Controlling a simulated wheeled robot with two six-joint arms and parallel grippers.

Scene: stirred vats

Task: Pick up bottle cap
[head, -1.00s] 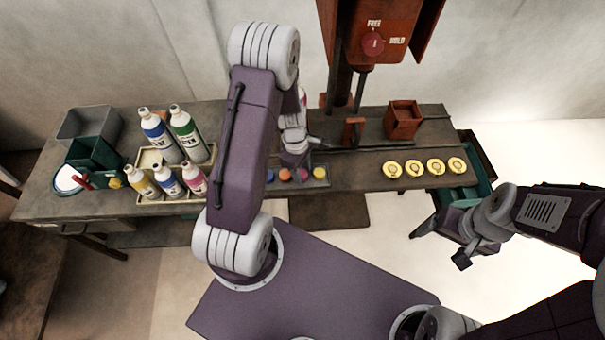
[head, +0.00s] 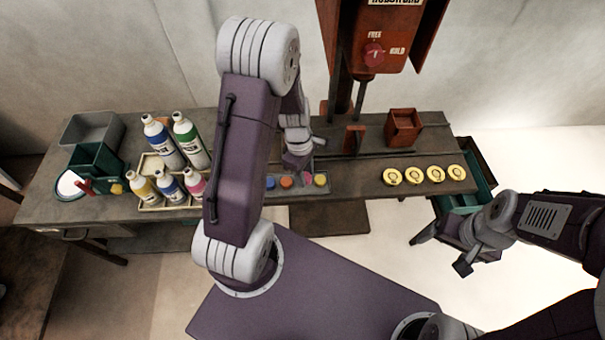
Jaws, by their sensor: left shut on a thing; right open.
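A tray of bottle caps (head: 295,191) lies on the bench in front of the press. In it I see a blue cap (head: 271,182), an orange cap (head: 287,182) and a yellow cap (head: 320,180). A pink cap (head: 308,177) shows at the tips of my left gripper (head: 306,172). This gripper is shut on it, low over the tray between the orange and yellow caps; its fingers are small and partly hidden. My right gripper (head: 443,250) is open and empty, off the bench's front right side.
Several bottles stand in a beige rack (head: 150,204) at left, beside a green bin (head: 93,168) and a grey bin (head: 92,131). Several yellow discs (head: 414,175) line the right front. A red box (head: 404,127) stands behind them. A red press (head: 375,35) rises at the back.

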